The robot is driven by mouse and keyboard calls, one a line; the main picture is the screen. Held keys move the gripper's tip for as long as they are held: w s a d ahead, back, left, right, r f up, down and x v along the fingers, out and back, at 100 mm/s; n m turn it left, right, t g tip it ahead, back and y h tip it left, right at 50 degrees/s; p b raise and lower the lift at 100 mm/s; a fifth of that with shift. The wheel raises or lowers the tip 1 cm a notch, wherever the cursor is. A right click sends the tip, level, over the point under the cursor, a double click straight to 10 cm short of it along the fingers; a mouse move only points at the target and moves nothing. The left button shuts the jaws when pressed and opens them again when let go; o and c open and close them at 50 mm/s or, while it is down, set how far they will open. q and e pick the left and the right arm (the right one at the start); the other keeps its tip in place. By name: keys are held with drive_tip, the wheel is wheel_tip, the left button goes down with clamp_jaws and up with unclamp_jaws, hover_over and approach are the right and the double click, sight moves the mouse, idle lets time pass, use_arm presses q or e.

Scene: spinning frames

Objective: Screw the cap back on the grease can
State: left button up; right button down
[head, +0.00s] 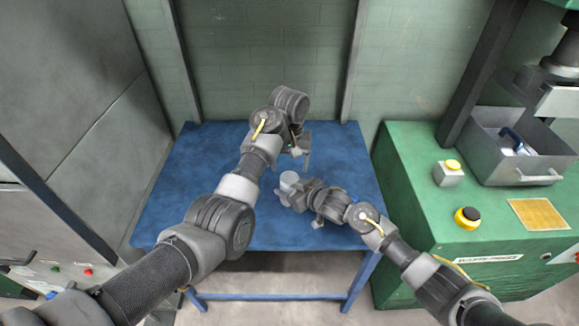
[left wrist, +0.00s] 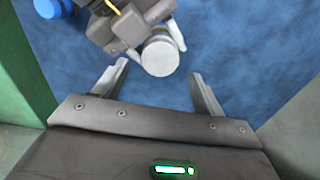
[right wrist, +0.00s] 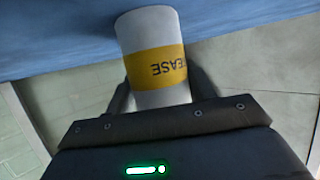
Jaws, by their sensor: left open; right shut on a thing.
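The grease can (head: 289,179) is a white cylinder with a yellow band reading "EASE" in the right wrist view (right wrist: 155,65). My right gripper (head: 293,194) is shut around its side, over the blue table. The can's pale round top (left wrist: 160,57) faces the left wrist camera; I cannot tell whether it bears a cap. My left gripper (head: 299,154) is open and empty above the table, beyond the can in the head view. In the left wrist view the can top shows near its fingertips. A bright blue rounded thing (left wrist: 52,8) is cut off at that view's corner; I cannot tell whether it is the cap.
The blue table (head: 185,185) is mostly bare at left and right. A green machine (head: 415,165) stands right of it, with a grey bin (head: 500,170) and yellow buttons (head: 452,165). A green wall closes off the back.

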sight(289, 177)
use_arm(q)
drive_tip(key=shift+c, duration=0.4)
drive_tip(key=shift+r+n, duration=0.35)
drive_tip(key=shift+n, duration=0.15)
wheel_tip(289, 177, up, 3)
drive_tip(key=n, duration=0.4)
drive_tip(key=shift+f, duration=0.15)
drive_tip(key=shift+f, duration=4.05)
